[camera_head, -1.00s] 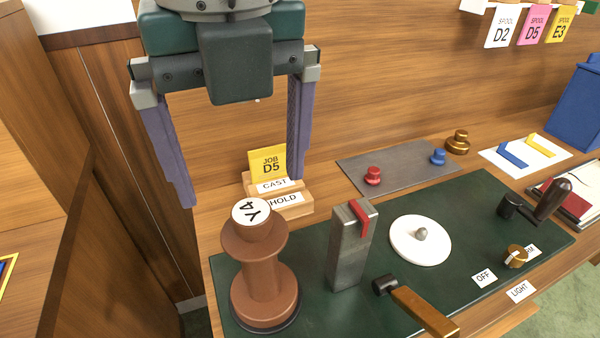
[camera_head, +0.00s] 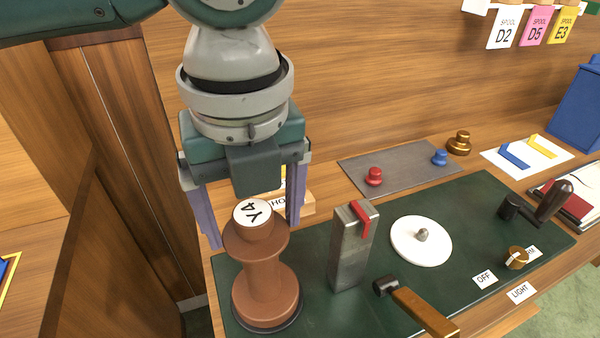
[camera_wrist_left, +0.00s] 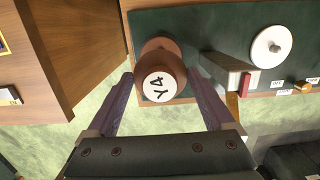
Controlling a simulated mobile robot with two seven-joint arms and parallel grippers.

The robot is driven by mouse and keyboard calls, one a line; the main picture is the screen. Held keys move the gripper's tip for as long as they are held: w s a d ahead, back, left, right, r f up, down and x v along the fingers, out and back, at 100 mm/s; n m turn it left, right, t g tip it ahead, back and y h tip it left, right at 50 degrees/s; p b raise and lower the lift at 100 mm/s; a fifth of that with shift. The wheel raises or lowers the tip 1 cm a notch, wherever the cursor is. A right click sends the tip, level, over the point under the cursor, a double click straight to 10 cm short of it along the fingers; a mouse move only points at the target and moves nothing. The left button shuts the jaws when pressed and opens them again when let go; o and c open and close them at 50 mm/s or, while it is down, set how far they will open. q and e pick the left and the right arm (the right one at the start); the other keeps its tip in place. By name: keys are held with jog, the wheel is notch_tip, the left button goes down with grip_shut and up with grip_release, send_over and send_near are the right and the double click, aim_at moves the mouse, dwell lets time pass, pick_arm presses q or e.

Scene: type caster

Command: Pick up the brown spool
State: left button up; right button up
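The brown spool (camera_head: 265,275) stands upright at the left end of the dark green panel, with a white Y4 label on its top. It also shows in the left wrist view (camera_wrist_left: 160,80), label towards the camera. My left gripper (camera_head: 252,232) is open above and behind the spool in the head view, its purple fingers spread to either side. In the left wrist view its fingers (camera_wrist_left: 160,88) reach forward to the left and right of the spool's top, with gaps on both sides. I cannot tell whether the fingertips are level with the spool. My right gripper is not in view.
A grey metal post (camera_head: 350,245) with a red tab stands just right of the spool. A white disc (camera_head: 420,248), a brass-handled lever (camera_head: 420,308) and a dark-handled crank (camera_head: 550,202) lie further right. The HOLD tray (camera_head: 305,205) is partly hidden behind my left gripper.

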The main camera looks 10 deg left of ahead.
pick_arm(q)
grip_shut()
dwell(0.4)
jog(key=shift+r, duration=0.1)
